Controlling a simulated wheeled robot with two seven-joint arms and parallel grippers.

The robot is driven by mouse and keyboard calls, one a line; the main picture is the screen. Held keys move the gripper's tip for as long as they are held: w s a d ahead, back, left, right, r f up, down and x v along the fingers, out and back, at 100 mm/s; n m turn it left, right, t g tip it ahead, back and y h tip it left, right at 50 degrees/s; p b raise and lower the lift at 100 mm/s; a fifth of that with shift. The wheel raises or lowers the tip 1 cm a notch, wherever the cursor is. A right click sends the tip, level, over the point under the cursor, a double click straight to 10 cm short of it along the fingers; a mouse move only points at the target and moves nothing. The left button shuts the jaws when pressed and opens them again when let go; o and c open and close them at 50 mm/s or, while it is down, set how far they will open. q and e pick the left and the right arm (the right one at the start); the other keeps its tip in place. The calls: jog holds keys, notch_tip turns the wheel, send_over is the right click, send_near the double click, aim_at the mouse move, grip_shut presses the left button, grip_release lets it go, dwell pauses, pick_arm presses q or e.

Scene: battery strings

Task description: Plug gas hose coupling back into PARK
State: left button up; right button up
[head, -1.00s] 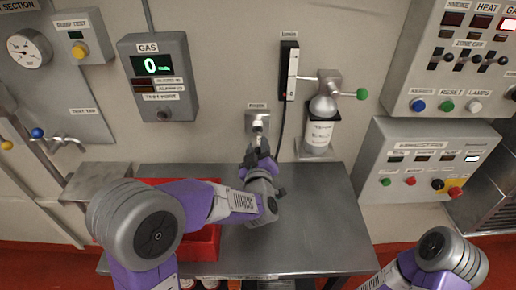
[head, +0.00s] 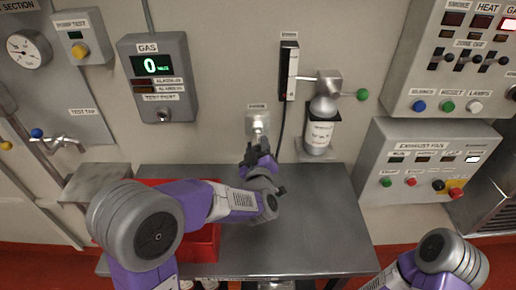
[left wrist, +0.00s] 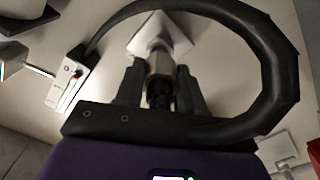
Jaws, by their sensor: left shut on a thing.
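The PARK socket (head: 258,122) is a pale square plate with a metal fitting on the back wall, above the bench. My left gripper (head: 256,148) is just below and in front of it. In the left wrist view my gripper (left wrist: 160,85) is shut on the silver gas hose coupling (left wrist: 160,65), with a finger on each side. The coupling lines up with the PARK plate (left wrist: 178,32); I cannot tell whether it is seated. The black hose (left wrist: 285,70) loops from the coupling around to the right and over the top. My right gripper is out of the head view.
The grey GAS box (head: 158,80) reads 0.

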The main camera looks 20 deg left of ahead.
pick_arm(q)
jog(key=shift+x, duration=1.35)
jog(key=o, duration=1.2)
jog(key=shift+o, duration=0.2)
jog(key=v, duration=0.7)
jog(key=shift+s, duration=0.2)
jog(key=shift+s+d, duration=0.1)
jog(key=shift+s, duration=0.05)
